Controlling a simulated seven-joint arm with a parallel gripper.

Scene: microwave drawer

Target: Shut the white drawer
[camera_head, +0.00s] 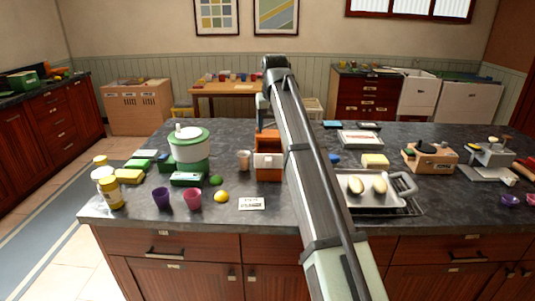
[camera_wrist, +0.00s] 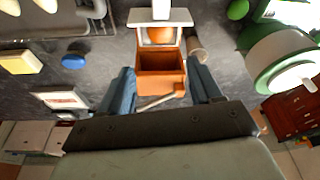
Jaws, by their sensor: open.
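The white drawer belongs to a small orange box unit (camera_head: 268,141) on the dark counter, left of my arm in the head view. Its white front (camera_head: 268,161) faces the head camera. In the wrist view the white drawer front (camera_wrist: 160,17) stands out from the orange unit (camera_wrist: 160,62), so the drawer is open. A round orange thing (camera_wrist: 160,36) lies inside it. My gripper (camera_wrist: 162,75) is open and empty above the unit, with one blue-grey finger at each side. Contact cannot be told. In the head view my arm mostly hides the gripper.
A beige cup (camera_head: 244,160) stands close left of the unit; it also shows in the wrist view (camera_wrist: 195,48). A white and green cooker (camera_head: 190,148) stands further left. A metal tray (camera_head: 372,190) lies right of my arm. A white card (camera_head: 251,203) lies in front.

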